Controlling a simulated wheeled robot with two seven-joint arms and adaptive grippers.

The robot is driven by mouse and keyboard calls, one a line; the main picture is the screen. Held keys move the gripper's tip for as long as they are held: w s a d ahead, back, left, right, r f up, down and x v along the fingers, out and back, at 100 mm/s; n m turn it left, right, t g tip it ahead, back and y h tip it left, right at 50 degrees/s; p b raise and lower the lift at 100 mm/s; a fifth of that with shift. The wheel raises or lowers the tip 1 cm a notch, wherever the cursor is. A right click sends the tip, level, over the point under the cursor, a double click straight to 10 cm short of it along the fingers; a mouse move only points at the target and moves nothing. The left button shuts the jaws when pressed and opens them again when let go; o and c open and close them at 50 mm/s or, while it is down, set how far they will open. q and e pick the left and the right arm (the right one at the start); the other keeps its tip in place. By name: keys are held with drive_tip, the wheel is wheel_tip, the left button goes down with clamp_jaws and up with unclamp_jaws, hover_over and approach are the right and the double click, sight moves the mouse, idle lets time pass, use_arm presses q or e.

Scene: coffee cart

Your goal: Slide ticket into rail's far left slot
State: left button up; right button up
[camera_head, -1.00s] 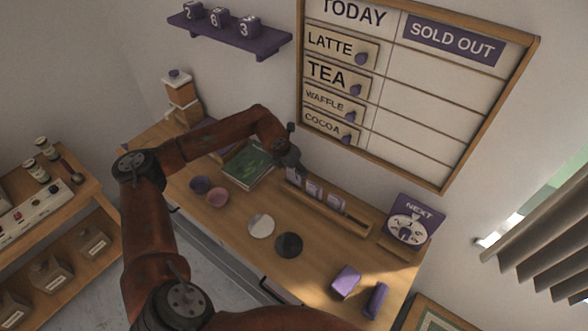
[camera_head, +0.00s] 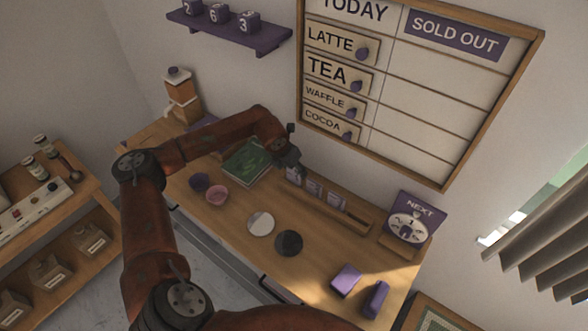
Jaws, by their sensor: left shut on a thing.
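The wooden rail (camera_head: 352,217) lies along the back of the table below the menu board. My left gripper (camera_head: 292,170) is over the rail's far left end, shut on a ticket (camera_head: 294,177) that shows just under the fingers. I cannot tell whether this ticket is in the slot or just above it, as the gripper hides the rail's end. My right gripper is not in view.
A green book (camera_head: 249,161) lies left of the gripper. Purple and pink bowls (camera_head: 217,196), white and black discs (camera_head: 289,243) and purple blocks (camera_head: 346,280) lie in front of the rail. A NEXT dial sign (camera_head: 412,221) stands at its right. The menu board (camera_head: 420,90) hangs behind.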

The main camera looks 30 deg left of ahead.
use_arm(q)
drive_tip(key=shift+f, duration=0.4)
drive_tip(key=shift+f+b, duration=0.35)
drive_tip(key=shift+b, duration=0.1)
drive_tip(key=o, duration=0.8)
drive_tip(key=v, duration=1.2)
